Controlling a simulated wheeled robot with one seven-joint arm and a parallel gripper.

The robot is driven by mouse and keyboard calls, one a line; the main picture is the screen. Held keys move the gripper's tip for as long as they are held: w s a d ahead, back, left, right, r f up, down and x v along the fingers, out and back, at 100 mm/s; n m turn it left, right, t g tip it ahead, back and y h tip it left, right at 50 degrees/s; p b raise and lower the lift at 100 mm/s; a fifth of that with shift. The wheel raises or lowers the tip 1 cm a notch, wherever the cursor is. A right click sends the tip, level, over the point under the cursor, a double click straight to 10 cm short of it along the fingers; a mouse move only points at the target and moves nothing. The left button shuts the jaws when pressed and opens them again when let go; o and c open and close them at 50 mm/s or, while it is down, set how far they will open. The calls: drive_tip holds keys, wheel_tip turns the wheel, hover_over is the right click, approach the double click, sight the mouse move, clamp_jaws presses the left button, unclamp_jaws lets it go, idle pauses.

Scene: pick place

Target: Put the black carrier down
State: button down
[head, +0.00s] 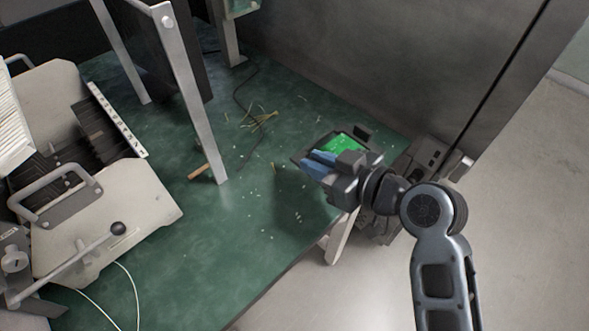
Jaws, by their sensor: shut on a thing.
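The black carrier (303,160) is a small dark frame with a bright green board and blue parts in it. My gripper (322,165) is shut on the carrier near the right end of the green table. The carrier appears to be held above the table top, with a dark shadow on the green surface below and left of it. My gripper and wrist hide the carrier's near right side. The exact contact between the fingers and the carrier is too small to make out.
The green table top (245,215) is mostly clear left of the carrier, with small scraps scattered on it. A metal frame post (195,105) stands mid-table. A beige machine (105,215) with handles fills the left. A grey wall panel (340,60) rises behind.

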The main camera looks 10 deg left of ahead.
drive_tip(key=a+f, duration=0.1)
drive_tip(key=w+a, duration=0.1)
drive_tip(key=a+f, duration=0.1)
drive_tip(key=a, duration=0.1)
drive_tip(key=shift+w+f, duration=0.15)
drive_tip(key=shift+f, duration=2.15)
drive_tip(key=c, duration=1.1)
unclamp_jaws()
drive_tip(key=shift+o, duration=0.2)
drive_tip(key=v, duration=1.2)
drive_tip(key=shift+r, duration=0.1)
